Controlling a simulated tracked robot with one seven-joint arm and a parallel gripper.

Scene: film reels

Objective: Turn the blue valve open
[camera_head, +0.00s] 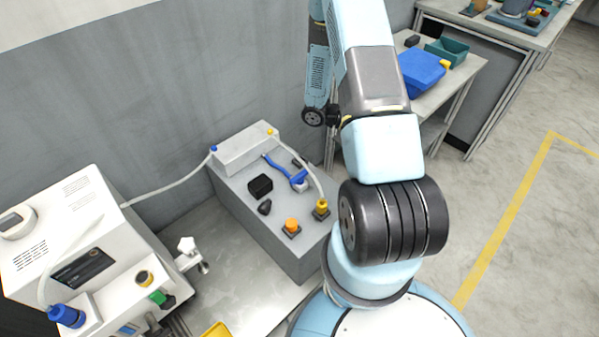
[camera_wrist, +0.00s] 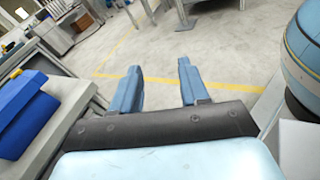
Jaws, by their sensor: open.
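A blue lever-like handle (camera_head: 278,167), which looks like the blue valve, lies on top of the grey box (camera_head: 262,225) in the head view. Its long arm points to the upper left and its thicker end is at the lower right. My gripper (camera_wrist: 159,68) shows in the wrist view with its two light-blue fingers apart and nothing between them. It faces open floor, away from the grey box, and the valve is not in the wrist view. I cannot make out the gripper's fingers in the head view.
On the box are a black block (camera_head: 260,187), an orange knob (camera_head: 292,225), a yellow fitting (camera_head: 321,207) with a hose, and a white housing (camera_head: 245,148). A white machine (camera_head: 85,265) with a blue cap (camera_head: 66,316) stands left. A blue bin (camera_head: 421,72) sits on a side table.

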